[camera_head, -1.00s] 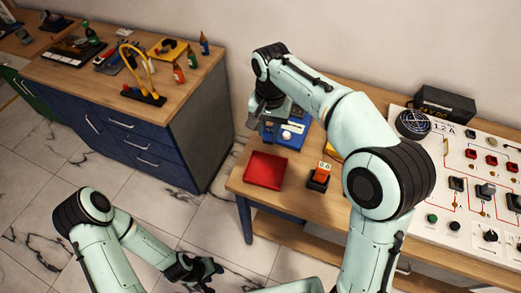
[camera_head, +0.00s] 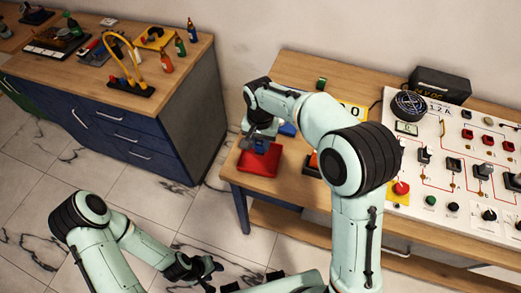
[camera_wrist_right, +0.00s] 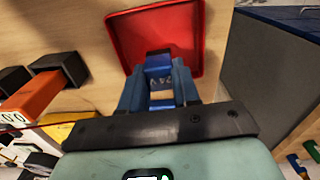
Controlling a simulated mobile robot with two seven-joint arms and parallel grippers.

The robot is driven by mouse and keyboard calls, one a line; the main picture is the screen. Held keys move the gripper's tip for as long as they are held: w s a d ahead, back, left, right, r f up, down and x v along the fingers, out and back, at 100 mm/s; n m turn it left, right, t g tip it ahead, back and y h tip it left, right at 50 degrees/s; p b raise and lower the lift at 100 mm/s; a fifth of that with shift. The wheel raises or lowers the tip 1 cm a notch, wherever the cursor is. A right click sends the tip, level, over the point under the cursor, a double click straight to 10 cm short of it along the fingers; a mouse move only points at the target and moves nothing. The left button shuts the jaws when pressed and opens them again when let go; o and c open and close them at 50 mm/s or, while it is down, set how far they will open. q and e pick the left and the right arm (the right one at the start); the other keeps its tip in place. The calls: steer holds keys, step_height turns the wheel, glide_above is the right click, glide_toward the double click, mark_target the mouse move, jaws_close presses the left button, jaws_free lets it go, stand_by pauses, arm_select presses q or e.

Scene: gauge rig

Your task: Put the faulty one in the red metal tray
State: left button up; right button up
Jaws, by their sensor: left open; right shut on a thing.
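My right gripper (camera_head: 262,140) is over the red metal tray (camera_head: 270,168). In the right wrist view the gripper (camera_wrist_right: 160,93) is shut on a small blue block (camera_wrist_right: 158,70) with a pale marked label. The block's far end lies over the floor of the red tray (camera_wrist_right: 196,22). I cannot tell whether it touches it. My left gripper (camera_head: 208,270) is open and empty, low in front, away from the table.
An orange and black meter (camera_wrist_right: 45,97) reading 0.0 stands beside the tray. A blue holder (camera_head: 288,129) is partly hidden behind my right arm. A panel with switches (camera_head: 450,165) fills the table's right side. A blue cabinet (camera_head: 130,135) stands left, across a gap.

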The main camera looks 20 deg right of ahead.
mark_target(260, 150)
arm_select(q)
steer(key=shift+s+f, duration=0.2)
steer(key=shift+f, duration=0.05)
arm_select(e)
step_height(260, 150, down, 5)
steer(key=shift+r, duration=0.2)
steer(key=shift+f, duration=0.15)
steer(key=o, duration=1.1)
steer(key=shift+c, duration=0.2)
steer(key=shift+r, duration=0.4)
step_height(260, 150, up, 12)
steer(key=shift+f+p, duration=0.15)
steer(key=shift+p, duration=0.35)
arm_select(q)
steer(key=shift+w+r, duration=0.75)
steer(key=shift+r, duration=0.1)
